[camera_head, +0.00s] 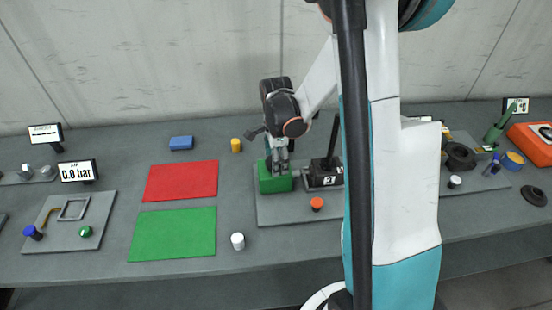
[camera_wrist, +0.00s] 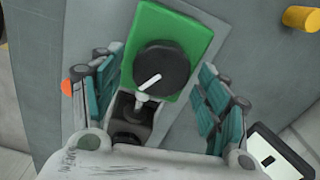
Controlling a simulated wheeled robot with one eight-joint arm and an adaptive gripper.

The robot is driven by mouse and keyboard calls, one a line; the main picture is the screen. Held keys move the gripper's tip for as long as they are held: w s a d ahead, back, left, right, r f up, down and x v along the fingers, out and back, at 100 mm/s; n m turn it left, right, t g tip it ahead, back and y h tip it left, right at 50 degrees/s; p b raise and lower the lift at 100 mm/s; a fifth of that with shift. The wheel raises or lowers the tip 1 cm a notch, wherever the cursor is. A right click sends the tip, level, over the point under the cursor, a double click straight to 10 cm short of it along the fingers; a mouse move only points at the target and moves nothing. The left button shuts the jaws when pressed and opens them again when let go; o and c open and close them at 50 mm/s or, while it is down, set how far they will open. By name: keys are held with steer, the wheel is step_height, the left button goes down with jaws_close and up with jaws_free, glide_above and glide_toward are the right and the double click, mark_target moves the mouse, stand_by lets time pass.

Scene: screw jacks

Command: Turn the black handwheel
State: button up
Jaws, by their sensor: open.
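The black handwheel (camera_wrist: 162,72) is a round disc with a white mark on it. It sits on a green block (camera_wrist: 203,37) in the wrist view. In the head view the green block (camera_head: 276,182) stands on a grey plate, and my gripper hides the wheel. My gripper (camera_wrist: 158,95) is open, with one finger pad on each side of the wheel and visible gaps to both sides. In the head view my gripper (camera_head: 279,160) points down over the green block. Whether the fingertips are level with the wheel is hard to tell.
A black block (camera_head: 325,175) with a label and upright lever stands right of the green block. An orange knob (camera_head: 317,204) is in front. Red (camera_head: 181,181) and green mats (camera_head: 172,234) are left.

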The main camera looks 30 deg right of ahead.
steer(key=c, duration=1.1)
steer(key=shift+o, duration=0.2)
steer(key=shift+n, duration=0.3)
